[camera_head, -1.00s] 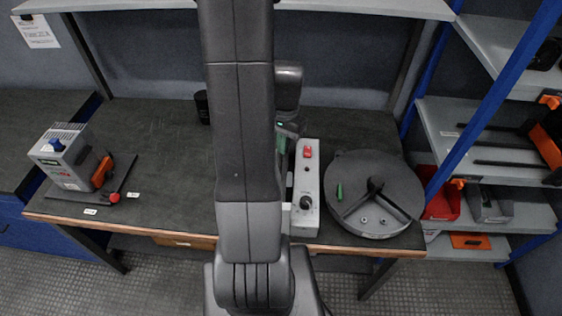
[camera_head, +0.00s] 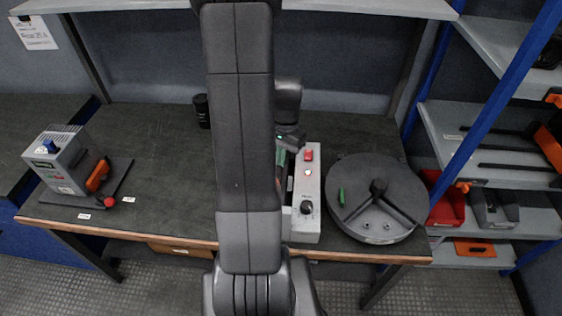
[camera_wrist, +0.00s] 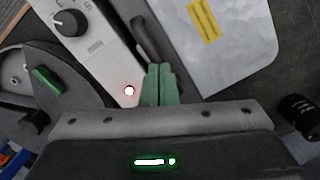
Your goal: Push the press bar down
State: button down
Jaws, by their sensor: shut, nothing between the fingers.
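A dark bar (camera_wrist: 148,38), which looks like the press bar, runs between a light grey control box and a bare metal plate in the wrist view. My gripper (camera_wrist: 160,70) has green fingers shut together and empty. Its tips overlap the bar's near end in that view; I cannot tell whether they touch. In the head view my arm hides the bar, and my gripper shows only partly beside the control box (camera_head: 305,220). The box carries a lit red lamp, a red switch and a black knob (camera_wrist: 68,22).
A round dark drum (camera_head: 351,168) with a green piece stands right of the box. A grey device (camera_head: 67,160) with an orange lever sits at the bench's left. A black cup (camera_head: 202,112) stands behind my arm; it also shows in the wrist view (camera_wrist: 299,114). The left-middle bench is clear.

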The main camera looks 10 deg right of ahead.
jog(key=shift+w+d+r+p, duration=0.3)
jog(key=shift+w+d, duration=0.25)
jog(key=shift+w, duration=0.05)
jog(key=shift+w+d+r+p, duration=0.25)
jog(key=shift+w+d+p, duration=0.05)
jog(key=shift+w+d, duration=0.25)
jog(key=shift+a, duration=0.1)
jog(key=shift+r, duration=0.1)
notch_tip(320, 180, up, 14)
jog(key=d, duration=0.1)
jog(key=shift+w+f, duration=0.2)
jog(key=shift+w, duration=0.25)
dwell(1.1)
